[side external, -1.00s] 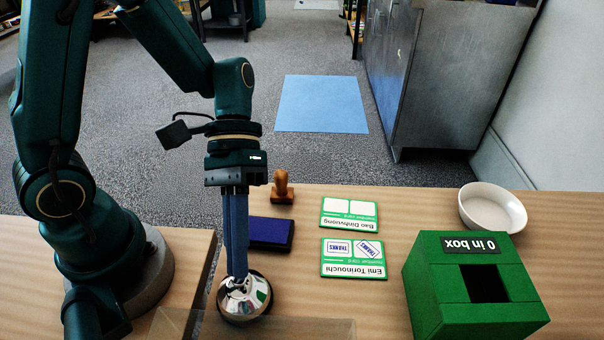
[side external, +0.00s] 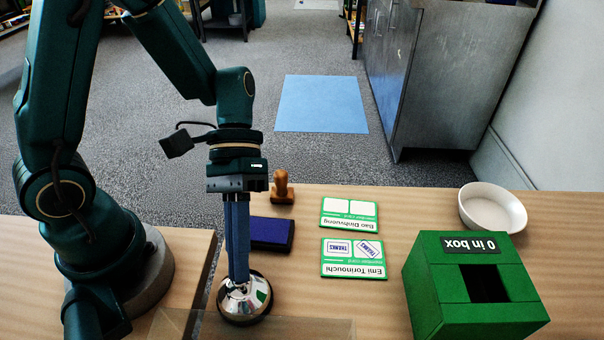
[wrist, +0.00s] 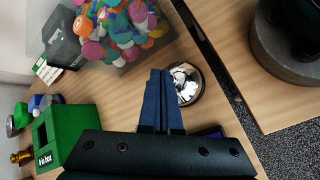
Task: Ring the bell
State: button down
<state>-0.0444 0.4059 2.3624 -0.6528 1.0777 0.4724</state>
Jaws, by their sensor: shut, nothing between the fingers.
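The bell (side external: 245,301) is a shiny silver dome on a dark base, near the front left of the wooden table in the side view. In the wrist view the closed fingers (wrist: 160,75) overlap the bell's left edge.
A dark blue ink pad (side external: 270,233) and a wooden stamp (side external: 282,188) stand behind the bell. Two green-edged cards (side external: 353,272) lie to the right. A clear bin (wrist: 50,20) holds colourful items.

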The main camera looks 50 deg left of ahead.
jog(key=shift+f, duration=0.3)
jog(key=shift+r, duration=0.1)
dwell(0.4)
jog(key=shift+r, duration=0.85)
jog(key=shift+r, duration=2.5)
